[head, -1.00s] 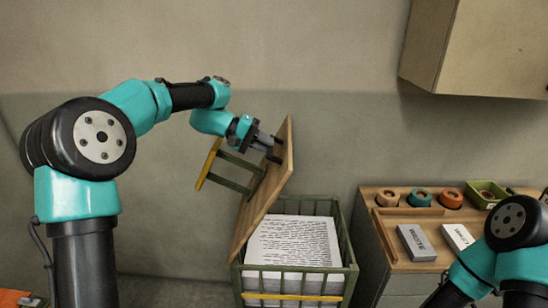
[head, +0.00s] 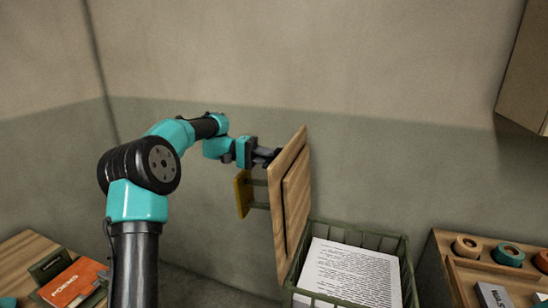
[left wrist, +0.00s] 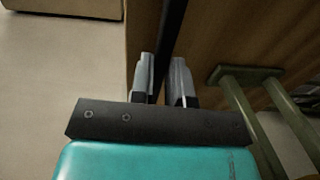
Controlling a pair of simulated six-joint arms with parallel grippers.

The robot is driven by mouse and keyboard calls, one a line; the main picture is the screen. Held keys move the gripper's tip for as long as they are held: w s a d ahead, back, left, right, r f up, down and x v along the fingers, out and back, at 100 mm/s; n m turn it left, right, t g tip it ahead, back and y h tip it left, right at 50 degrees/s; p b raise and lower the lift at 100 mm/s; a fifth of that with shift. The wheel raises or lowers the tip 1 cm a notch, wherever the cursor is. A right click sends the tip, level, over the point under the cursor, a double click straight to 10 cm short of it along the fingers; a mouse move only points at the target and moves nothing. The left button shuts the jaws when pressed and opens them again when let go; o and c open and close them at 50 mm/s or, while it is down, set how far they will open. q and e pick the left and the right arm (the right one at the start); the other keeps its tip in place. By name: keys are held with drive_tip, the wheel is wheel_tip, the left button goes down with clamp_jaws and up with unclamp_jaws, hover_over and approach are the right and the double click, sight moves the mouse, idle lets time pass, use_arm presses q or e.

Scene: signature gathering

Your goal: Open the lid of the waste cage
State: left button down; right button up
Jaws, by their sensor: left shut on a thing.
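The waste cage (head: 400,246) is a green slatted bin at the lower middle right of the head view, its top uncovered and printed paper (head: 350,272) inside. Its wooden lid (head: 297,195) stands nearly upright at the cage's left side. A yellow bar (head: 242,194) on green brackets sticks out from the lid's left face. My left gripper (head: 274,155) is at the upper part of that face, above the yellow bar. In the left wrist view its fingers (left wrist: 163,82) are shut on a dark strip against the lid's wood (left wrist: 215,35). My right gripper is not in view.
A wooden desk (head: 440,245) with tape rolls (head: 508,254) and a labelled box (head: 492,296) stands right of the cage. A cabinet (head: 525,80) hangs at the upper right. An orange book (head: 72,283) lies on a table at lower left. The wall behind is bare.

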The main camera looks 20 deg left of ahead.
use_arm(q)
drive_tip(key=shift+f, duration=0.25)
drive_tip(key=c, duration=1.1)
unclamp_jaws()
drive_tip(key=shift+r, duration=0.1)
drive_tip(key=shift+a, duration=0.1)
drive_tip(key=a, duration=0.8)
drive_tip(key=s+a, duration=0.1)
drive_tip(key=a, duration=0.2)
drive_tip(key=shift+a+r, duration=0.25)
drive_tip(key=shift+a, duration=0.15)
